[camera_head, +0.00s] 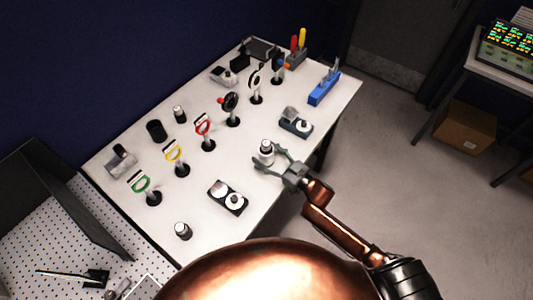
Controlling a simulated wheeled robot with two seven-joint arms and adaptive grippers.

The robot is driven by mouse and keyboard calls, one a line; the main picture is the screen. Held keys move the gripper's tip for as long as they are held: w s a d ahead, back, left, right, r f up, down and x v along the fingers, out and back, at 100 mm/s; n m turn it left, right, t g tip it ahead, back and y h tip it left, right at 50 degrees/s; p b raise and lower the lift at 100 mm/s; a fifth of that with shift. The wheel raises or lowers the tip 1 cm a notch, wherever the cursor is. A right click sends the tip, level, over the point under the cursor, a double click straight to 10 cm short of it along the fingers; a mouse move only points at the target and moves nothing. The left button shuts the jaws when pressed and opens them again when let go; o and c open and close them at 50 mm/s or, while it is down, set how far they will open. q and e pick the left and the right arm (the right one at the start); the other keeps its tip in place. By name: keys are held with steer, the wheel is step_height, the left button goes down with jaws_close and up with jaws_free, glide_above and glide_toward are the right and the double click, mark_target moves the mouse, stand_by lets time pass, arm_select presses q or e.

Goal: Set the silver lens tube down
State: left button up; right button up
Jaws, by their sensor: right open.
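The silver lens tube (266,151) stands upright on the white table (224,168) near its right edge. My right gripper (268,160) is open, with its two fingers spread on either side of the tube. Whether the fingers touch the tube cannot be told from this view. A similar silver cylinder (183,231) stands near the table's front corner. My left gripper is not in view.
Ring mounts in green (141,184), yellow (174,154) and red (203,126) stand in a diagonal row. Low dark stages (228,198) and (295,123) flank the tube. A blue block (323,87) sits near the far right edge. Bare tabletop lies left of the tube.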

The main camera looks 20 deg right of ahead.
steer(key=shift+r, duration=0.15)
steer(key=v, duration=1.2)
steer(key=shift+c, duration=0.3)
stand_by(1.4)
